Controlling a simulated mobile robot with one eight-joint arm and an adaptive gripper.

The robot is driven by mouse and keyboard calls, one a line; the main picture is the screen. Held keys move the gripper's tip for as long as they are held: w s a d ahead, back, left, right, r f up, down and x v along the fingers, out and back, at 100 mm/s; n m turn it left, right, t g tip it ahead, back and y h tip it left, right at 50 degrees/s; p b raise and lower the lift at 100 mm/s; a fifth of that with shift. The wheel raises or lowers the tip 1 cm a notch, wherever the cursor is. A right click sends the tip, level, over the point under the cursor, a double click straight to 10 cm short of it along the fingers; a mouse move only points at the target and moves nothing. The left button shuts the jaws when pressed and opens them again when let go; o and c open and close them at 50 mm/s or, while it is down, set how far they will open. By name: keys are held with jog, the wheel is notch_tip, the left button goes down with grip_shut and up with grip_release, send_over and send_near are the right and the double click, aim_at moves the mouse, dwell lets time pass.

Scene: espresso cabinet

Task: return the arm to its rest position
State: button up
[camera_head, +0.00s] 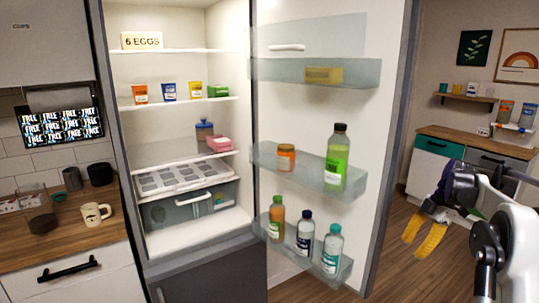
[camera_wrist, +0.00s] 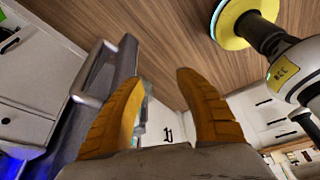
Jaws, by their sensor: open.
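My gripper (camera_head: 424,233) is at the lower right of the head view, pointing downward above the wooden floor. Its two orange fingers are apart with nothing between them. In the wrist view my gripper (camera_wrist: 155,90) also shows open and empty, with the floor beyond. My arm folds back to the right edge of the head view. The open fridge door (camera_head: 384,140) stands to the left of my gripper, and a gap shows between them in the head view.
The open fridge (camera_head: 200,240) holds cups and boxes; bottles stand in door bins (camera_head: 264,153). A counter (camera_head: 60,240) with a mug (camera_head: 95,214) is at left. Another counter (camera_head: 470,143) stands behind my arm. Wooden floor (camera_head: 395,265) is clear between door and gripper.

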jog(key=s+a+r+m+t+h, duration=0.1)
jog(key=s+a+r+m+h, duration=0.1)
jog(key=s+a+r+m, duration=0.5)
jog(key=s+a+r+m+t+h, duration=0.1)
jog(key=s+a+r+m+t, duration=0.2)
jog(key=a, duration=0.6)
jog(key=s+a+f+m+t, duration=0.1)
jog(key=s+a+m, duration=0.2)
jog(key=s, duration=0.3)
jog(key=s+a+f+m+t+h, duration=0.1)
jog(key=s+a+f+m, duration=0.1)
jog(key=s, duration=0.4)
jog(key=s+a+f+m+t, duration=0.1)
jog(key=s+a+m, duration=0.3)
jog(key=s, duration=0.2)
jog(key=shift+s+f+t, duration=0.25)
jog(key=shift+s+t, duration=0.05)
jog(key=shift+s, duration=0.1)
